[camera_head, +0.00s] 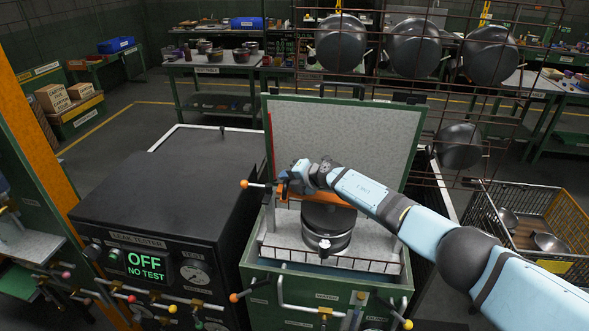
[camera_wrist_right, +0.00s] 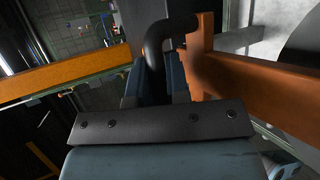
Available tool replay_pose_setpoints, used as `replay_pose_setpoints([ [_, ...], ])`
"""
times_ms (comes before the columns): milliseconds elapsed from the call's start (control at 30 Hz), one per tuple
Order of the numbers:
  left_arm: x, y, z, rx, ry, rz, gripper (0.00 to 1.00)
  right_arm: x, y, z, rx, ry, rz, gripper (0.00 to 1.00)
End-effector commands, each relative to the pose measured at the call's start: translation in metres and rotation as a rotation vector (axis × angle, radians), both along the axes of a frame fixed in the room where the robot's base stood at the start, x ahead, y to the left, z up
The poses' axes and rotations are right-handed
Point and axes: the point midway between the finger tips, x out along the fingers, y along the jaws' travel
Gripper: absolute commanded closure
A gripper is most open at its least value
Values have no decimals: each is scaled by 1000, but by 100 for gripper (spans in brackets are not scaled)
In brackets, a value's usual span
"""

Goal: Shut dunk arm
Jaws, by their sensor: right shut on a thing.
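The orange dunk arm (camera_head: 338,200) lies across the green water tank, above a dark round pot (camera_head: 328,226). In the right wrist view the orange bar (camera_wrist_right: 255,85) fills the right side, with a black bent handle (camera_wrist_right: 158,45) beside it. My right gripper (camera_head: 296,180) is at the left end of the dunk arm. It is shut on the black handle, whose lower end goes between the fingers (camera_wrist_right: 158,85). The fingertips are partly hidden. My left gripper is not in view.
The tank's grey-faced lid (camera_head: 340,130) stands up behind the arm. The dark leak tester (camera_head: 150,215) at left reads "OFF NO TEST". Pots (camera_head: 414,50) hang on a wire grid at the upper right. A wire cart (camera_head: 555,215) stands at right.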

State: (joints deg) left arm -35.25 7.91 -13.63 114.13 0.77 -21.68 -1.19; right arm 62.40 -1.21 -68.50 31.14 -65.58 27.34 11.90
Motion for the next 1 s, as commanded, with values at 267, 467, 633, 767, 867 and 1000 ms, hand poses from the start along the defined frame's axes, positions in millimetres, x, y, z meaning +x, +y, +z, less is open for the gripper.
replay_pose_setpoints([
  [267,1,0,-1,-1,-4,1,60,0,4,-16,-37,12,-2,100],
  [467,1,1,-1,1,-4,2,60,0,4,-16,-38,12,-2,100],
  [633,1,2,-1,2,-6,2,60,0,4,-16,-38,12,-3,77],
  [767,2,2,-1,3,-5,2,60,0,4,-15,-38,10,-2,60],
  [867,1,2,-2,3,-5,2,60,1,4,-15,-39,9,-1,60],
  [1000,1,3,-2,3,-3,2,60,0,4,-14,-38,7,-1,60],
])
